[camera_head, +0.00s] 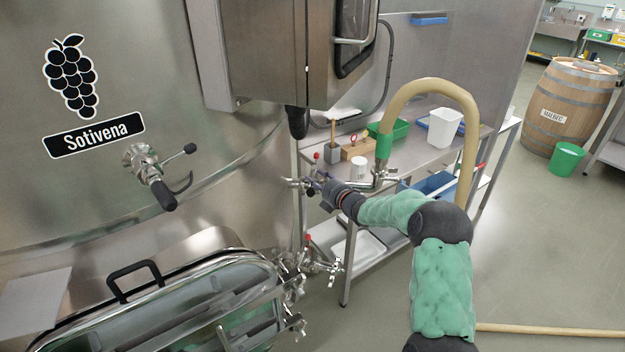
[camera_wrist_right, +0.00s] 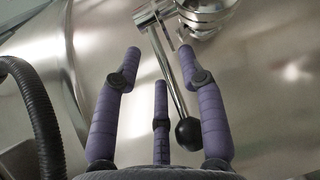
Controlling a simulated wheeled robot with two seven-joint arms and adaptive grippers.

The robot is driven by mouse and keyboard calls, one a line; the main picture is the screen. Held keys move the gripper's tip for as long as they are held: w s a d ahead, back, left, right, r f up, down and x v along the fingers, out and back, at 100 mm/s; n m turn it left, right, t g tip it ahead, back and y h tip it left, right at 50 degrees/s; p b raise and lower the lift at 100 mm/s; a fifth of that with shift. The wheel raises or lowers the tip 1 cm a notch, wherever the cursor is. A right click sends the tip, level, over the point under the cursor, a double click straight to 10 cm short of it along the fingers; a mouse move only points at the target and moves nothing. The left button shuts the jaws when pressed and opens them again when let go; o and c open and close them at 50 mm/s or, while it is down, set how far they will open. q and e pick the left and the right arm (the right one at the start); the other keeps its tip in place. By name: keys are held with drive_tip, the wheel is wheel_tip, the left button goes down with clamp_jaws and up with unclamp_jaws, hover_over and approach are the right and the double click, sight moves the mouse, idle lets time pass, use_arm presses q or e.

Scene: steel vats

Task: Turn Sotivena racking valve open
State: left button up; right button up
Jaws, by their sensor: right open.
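The steel Sotivena vat (camera_head: 205,190) fills the left, with its grape label (camera_head: 95,135). A steel valve with a hose fitting (camera_head: 383,177) stands out from the vat's right side. My right gripper (camera_head: 318,187) is at this valve, its purple fingers partly hidden by its wrist. In the right wrist view my right gripper (camera_wrist_right: 160,62) is open, three fingers spread. A thin steel lever (camera_wrist_right: 168,70) with a black ball knob (camera_wrist_right: 188,133) runs down between the fingers from the valve body (camera_wrist_right: 205,14). Whether any finger touches it I cannot tell. My left gripper is out of view.
A beige hose (camera_head: 430,88) arches up from the fitting. Another tap (camera_head: 150,175) sticks out below the label. A lower valve with a red handle (camera_head: 308,240) sits beside the manway door (camera_head: 180,310). A steel cabinet (camera_head: 270,50) hangs above; a bench (camera_head: 440,150) stands behind.

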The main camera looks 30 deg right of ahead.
drive_tip(key=shift+w+a+f, duration=0.15)
drive_tip(key=shift+w, duration=1.3)
clamp_jaws()
